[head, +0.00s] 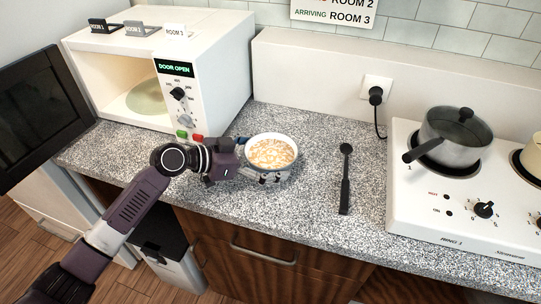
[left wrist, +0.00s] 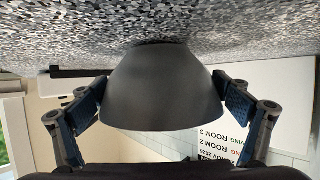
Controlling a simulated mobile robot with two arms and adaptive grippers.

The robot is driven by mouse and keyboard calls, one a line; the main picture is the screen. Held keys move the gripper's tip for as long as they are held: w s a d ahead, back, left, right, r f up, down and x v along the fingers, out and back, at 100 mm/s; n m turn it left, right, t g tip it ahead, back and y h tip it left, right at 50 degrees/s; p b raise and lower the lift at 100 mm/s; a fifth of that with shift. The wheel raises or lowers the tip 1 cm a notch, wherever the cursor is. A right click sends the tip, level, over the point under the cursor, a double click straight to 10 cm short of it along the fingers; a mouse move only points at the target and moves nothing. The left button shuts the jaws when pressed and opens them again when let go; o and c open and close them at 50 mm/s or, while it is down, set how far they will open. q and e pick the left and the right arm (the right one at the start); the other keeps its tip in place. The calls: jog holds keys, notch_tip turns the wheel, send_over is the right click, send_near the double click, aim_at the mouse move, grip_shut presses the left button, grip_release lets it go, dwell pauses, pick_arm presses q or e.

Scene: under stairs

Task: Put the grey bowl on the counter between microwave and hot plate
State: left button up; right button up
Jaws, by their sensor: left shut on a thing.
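The grey bowl (head: 271,152) holds food with pale pieces and is upright at the counter (head: 310,170), to the right of the microwave (head: 205,80) and left of the hot plate (head: 410,205). My left gripper (head: 262,172) is shut on the bowl from its left and front side. In the left wrist view the bowl (left wrist: 158,90) is between the two fingers, its base at or very close to the speckled counter (left wrist: 240,35). I cannot tell if it touches. My right gripper is not in view.
The microwave door (head: 45,115) hangs open at the left. A black ladle (head: 345,180) lies right of the bowl. A grey pot (head: 455,137) stands on the hot plate. A plug with a cord (head: 376,95) is in the wall socket. Counter is clear between bowl and ladle.

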aim_at(247, 158)
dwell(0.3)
pick_arm(q)
jog(key=shift+f, duration=0.1)
jog(key=o, duration=1.5)
jog(key=shift+a, duration=0.15)
jog(key=b+v, duration=0.2)
jog(key=v, duration=0.9)
jog(key=shift+b, duration=0.3)
jog(key=shift+s+a+r, duration=0.25)
jog(key=shift+s+r, duration=0.05)
jog(key=shift+r, duration=0.1)
